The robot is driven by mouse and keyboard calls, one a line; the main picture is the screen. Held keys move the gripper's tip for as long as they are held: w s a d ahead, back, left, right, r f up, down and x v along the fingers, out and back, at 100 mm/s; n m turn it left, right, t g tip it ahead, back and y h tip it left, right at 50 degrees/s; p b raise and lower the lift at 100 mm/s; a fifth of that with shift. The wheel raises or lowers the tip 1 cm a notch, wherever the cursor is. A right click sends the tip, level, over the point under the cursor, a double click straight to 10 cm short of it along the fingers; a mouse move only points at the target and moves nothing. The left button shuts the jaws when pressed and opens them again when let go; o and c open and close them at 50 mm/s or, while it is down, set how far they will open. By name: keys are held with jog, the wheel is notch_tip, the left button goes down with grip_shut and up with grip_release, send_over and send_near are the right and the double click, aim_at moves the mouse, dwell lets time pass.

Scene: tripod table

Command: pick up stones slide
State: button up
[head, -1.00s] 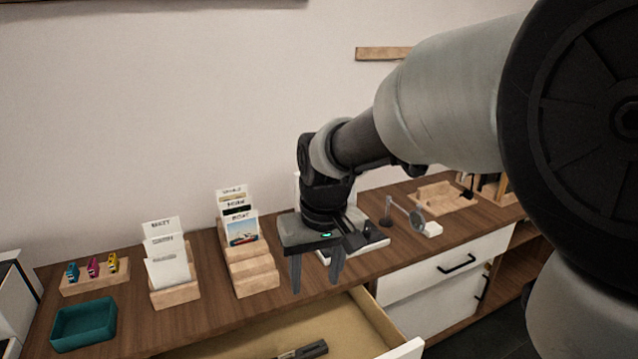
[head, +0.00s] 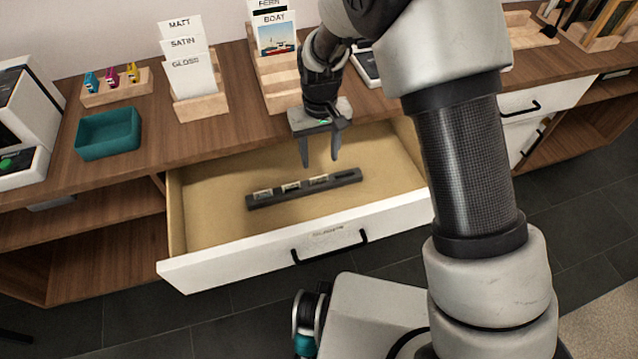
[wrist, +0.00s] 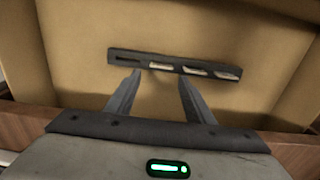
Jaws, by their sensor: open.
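A dark slide rack (head: 304,188) lies in the open drawer. Three small pale slides stand in its slots: a left one (head: 263,193), a middle one (head: 291,187) and a right one (head: 318,181); the slot at its right end looks empty. Their labels are too small to read, so I cannot tell which is the stones slide. The rack also shows in the wrist view (wrist: 119,57), with the slides to the right there. My gripper (head: 320,164) is open and empty, fingers pointing down, above the back part of the drawer, apart from the rack. In the wrist view its fingers (wrist: 160,80) reach toward the rack.
The drawer (head: 215,222) is pulled out, with its handle (head: 330,247) in front. On the counter stand a teal tray (head: 108,134), a holder with small colored items (head: 115,88), and card stands (head: 200,107). The drawer floor around the rack is clear.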

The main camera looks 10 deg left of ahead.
aim_at(319, 177)
notch_tip(319, 177, down, 7)
jog(key=shift+s+a+f+b, duration=0.1)
jog(key=shift+a+f+b, duration=0.05)
jog(key=shift+b, duration=0.9)
jog(key=c, duration=0.8)
